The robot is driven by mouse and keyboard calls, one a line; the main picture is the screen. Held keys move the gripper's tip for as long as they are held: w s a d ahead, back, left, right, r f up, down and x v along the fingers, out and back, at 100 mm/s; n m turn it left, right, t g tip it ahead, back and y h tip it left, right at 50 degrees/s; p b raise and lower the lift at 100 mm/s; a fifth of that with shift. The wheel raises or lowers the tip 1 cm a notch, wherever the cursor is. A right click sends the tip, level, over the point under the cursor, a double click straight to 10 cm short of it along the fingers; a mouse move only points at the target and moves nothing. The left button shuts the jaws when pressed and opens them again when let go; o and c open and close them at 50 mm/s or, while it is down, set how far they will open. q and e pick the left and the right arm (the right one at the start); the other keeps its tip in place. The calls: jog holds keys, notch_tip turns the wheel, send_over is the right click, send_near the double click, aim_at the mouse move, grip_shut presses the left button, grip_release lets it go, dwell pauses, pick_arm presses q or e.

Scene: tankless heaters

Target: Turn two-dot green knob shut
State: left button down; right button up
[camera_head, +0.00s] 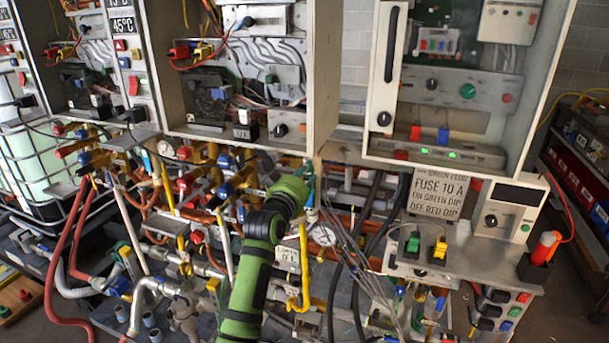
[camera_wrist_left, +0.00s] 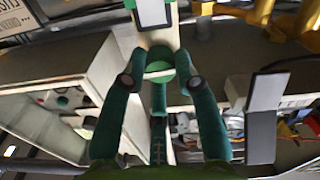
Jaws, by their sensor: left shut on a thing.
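My left gripper (camera_head: 307,178) is at the end of my green arm, in the middle of the pipework below the heater cabinets. In the left wrist view its two teal fingers (camera_wrist_left: 160,62) are closed in around a round green knob (camera_wrist_left: 159,73), with a fingertip at each side. The knob's dots are too small or hidden, so I cannot tell whether it is the two-dot one. In the head view my gripper hides this knob. My right gripper is not in view.
A pressure gauge (camera_head: 322,235) and a yellow pipe (camera_head: 304,270) are close by. Grey cables hang right of my gripper. A fuse sign (camera_head: 438,194) stands farther right, below an open cabinet with a green knob (camera_head: 467,91). The pipework around my arm is crowded.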

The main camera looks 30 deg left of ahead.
pick_arm(q)
jog(key=c, duration=1.1)
grip_release()
jog(key=shift+a+r, duration=0.1)
jog(key=shift+r, duration=0.25)
jog(key=shift+o, duration=0.8)
jog(key=shift+f, duration=0.15)
jog(key=shift+s+f, duration=0.1)
jog(key=v, duration=1.2)
